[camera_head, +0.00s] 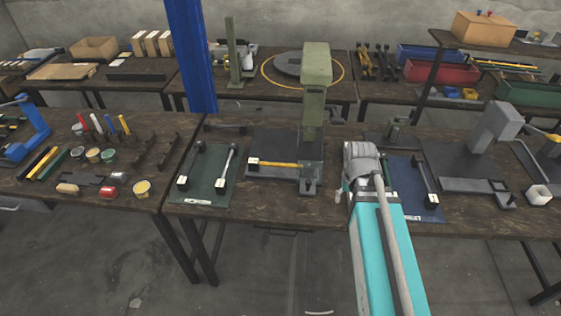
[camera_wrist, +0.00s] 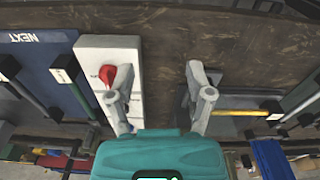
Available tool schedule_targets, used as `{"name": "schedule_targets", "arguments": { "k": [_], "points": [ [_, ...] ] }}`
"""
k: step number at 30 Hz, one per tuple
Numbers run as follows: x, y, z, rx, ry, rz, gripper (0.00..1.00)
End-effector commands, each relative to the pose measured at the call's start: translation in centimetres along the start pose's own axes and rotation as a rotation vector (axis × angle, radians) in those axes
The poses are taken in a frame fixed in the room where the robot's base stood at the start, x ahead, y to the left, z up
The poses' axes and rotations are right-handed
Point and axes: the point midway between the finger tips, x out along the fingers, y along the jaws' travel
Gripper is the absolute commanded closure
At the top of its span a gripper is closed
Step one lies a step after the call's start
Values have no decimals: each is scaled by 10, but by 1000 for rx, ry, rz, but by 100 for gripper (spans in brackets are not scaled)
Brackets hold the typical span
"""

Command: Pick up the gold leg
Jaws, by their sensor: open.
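The gold leg (camera_head: 277,164) is a slim yellow-gold rod. It lies across the dark plate of the green press, with a white-topped block at its left end and its right end by the press foot. In the wrist view a gold rod (camera_wrist: 240,113) shows at the right, outside my fingers. In the head view my arm reaches over the bench to the right of the green press, and my fingers are mostly hidden there.
The green press (camera_head: 316,95) stands upright behind the rod. A green mat (camera_head: 205,182) with a grey rod lies left of it. A blue mat (camera_head: 428,207) with a dark rod lies right of my arm. A white panel with a red knob (camera_wrist: 108,75) is close to my left finger.

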Motion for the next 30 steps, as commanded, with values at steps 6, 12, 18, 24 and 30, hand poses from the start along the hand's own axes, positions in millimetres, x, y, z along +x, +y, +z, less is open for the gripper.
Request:
{"name": "schedule_targets", "arguments": {
  "k": [6,12,18,24,30],
  "points": [
    [-28,-13,-49,-175,15,1,33],
    [-28,-42,-94,-424,10,-1,33],
    [-26,-84,-148,-739,-2,-6,33],
    [-24,-140,-203,-1099,-17,-16,33],
    [-23,-182,-235,-1356,-26,-25,33]
  ]
}}
